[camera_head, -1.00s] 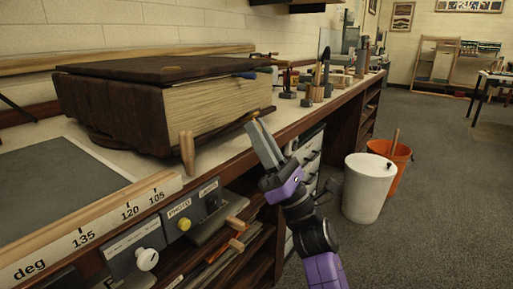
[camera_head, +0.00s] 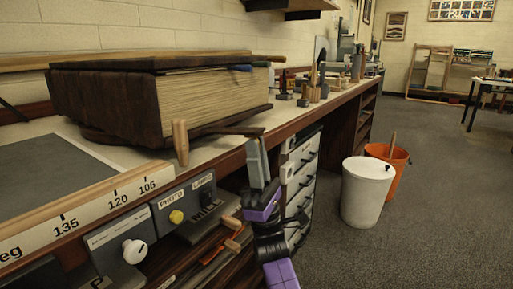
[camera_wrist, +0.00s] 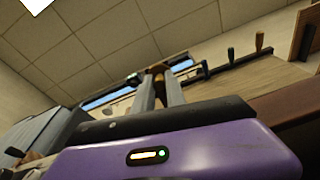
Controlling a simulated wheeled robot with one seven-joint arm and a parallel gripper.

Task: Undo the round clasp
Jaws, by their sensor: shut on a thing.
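A very large closed book (camera_head: 110,105) with dark wooden covers lies on the bench. A dark brown strip (camera_head: 238,131) juts from under its page edge over the bench front. I cannot tell whether this is the round clasp; no clearly round clasp shows. My gripper (camera_head: 256,140) is at the strip's outer end, fingers pointing up, shut on it. In the wrist view my gripper (camera_wrist: 160,78) has its fingers close together, with a small brown piece (camera_wrist: 158,69) at the tips. The exact contact is too small to see.
A wooden peg (camera_head: 180,142) stands at the bench edge, left of the strip. Knobs and wooden handles stick out from the bench front, below a degree scale (camera_head: 90,212). Drawers (camera_head: 301,185) lie behind my gripper. A white bin (camera_head: 366,195) and an orange bucket (camera_head: 398,170) stand right on open floor.

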